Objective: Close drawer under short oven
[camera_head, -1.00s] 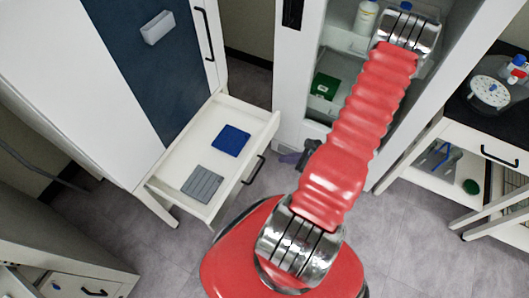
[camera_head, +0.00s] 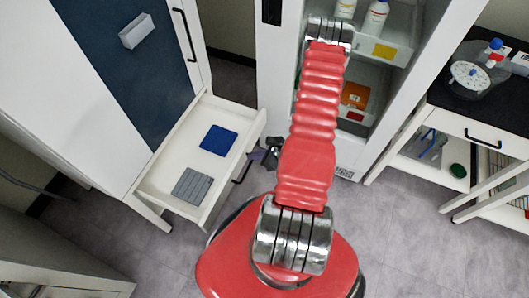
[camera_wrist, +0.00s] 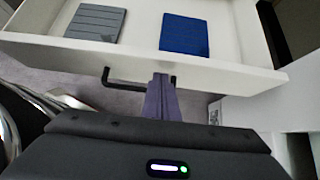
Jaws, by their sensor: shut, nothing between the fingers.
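The white drawer (camera_head: 228,169) under the oven (camera_head: 95,95) with a dark blue door stands pulled out in the head view. In the wrist view the drawer front (camera_wrist: 150,65) runs across the picture just ahead of my gripper (camera_wrist: 162,84). My gripper's purple fingers are shut and empty, close to the drawer front near the right end of the handle (camera_wrist: 120,82). I cannot tell whether they touch. In the head view my arm partly hides the gripper (camera_head: 258,156).
A white cabinet (camera_head: 282,75) with glass-front shelves holding bottles (camera_head: 376,17) stands right of the drawer. A bench (camera_head: 425,125) with instruments is at the far right. Grey floor (camera_head: 410,225) is clear between them.

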